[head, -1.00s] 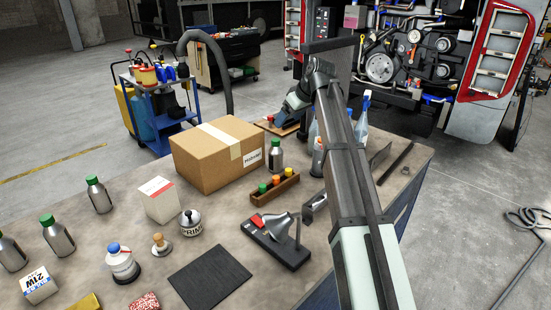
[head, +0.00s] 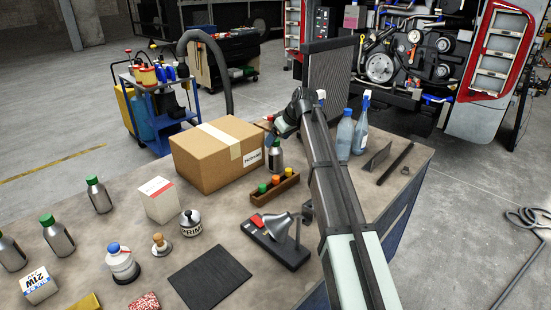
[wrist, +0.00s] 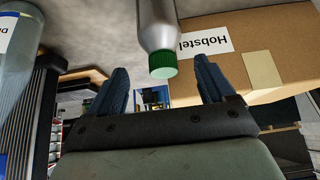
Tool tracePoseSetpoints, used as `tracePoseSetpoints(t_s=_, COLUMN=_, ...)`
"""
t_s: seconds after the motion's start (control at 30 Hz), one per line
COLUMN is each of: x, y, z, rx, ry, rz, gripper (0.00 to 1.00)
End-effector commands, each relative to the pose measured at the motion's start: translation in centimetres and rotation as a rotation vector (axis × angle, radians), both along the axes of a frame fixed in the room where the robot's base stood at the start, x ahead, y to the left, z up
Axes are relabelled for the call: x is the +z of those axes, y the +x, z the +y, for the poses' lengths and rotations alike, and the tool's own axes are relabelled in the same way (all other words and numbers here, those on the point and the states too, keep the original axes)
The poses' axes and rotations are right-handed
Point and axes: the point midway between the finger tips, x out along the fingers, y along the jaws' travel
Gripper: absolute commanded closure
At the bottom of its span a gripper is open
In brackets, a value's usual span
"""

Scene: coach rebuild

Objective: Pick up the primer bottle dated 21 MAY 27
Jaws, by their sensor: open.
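A silver bottle with a green cap (wrist: 155,25) stands upright beside the cardboard box; in the head view its body (head: 275,159) shows just below my gripper (head: 273,138), which hides its cap. In the wrist view, which is upside down, my gripper (wrist: 160,68) is open, and the cap appears between its two fingers without visible contact. Similar silver bottles with green caps stand at the left: one behind (head: 99,197), one nearer (head: 58,238) and one at the picture's edge (head: 12,254). No date is readable on any of them.
The cardboard box (head: 205,170) is close beside my gripper. A wooden rack with coloured caps (head: 277,190) and a black stand with a metal cone (head: 275,245) sit in front. Clear spray bottles (head: 345,133) stand to the right. A black mat (head: 210,277) lies bare.

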Motion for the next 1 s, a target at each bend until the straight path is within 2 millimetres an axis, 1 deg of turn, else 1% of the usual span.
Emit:
tracePoseSetpoints(t_s=0.17, x=-1.6, y=0.1, z=0.6, rx=0.0, ry=0.0, rz=0.0, gripper=0.18)
tracePoseSetpoints(t_s=0.27, x=-3.0, y=0.2, z=1.0, rx=0.001, ry=-0.001, rz=0.002, gripper=0.18)
tracePoseSetpoints(t_s=0.4, x=-4.2, y=1.0, z=1.6, rx=0.0, ry=0.0, rz=0.0, gripper=0.18)
tracePoseSetpoints(t_s=0.5, x=-4.6, y=1.1, z=1.8, rx=0.0, ry=0.0, rz=0.0, gripper=0.18)
tracePoseSetpoints(t_s=0.67, x=-4.5, y=1.1, z=1.8, rx=0.0, ry=0.0, rz=0.0, gripper=0.18)
tracePoseSetpoints(t_s=1.0, x=-4.5, y=1.1, z=1.8, rx=0.0, ry=0.0, rz=0.0, gripper=0.49)
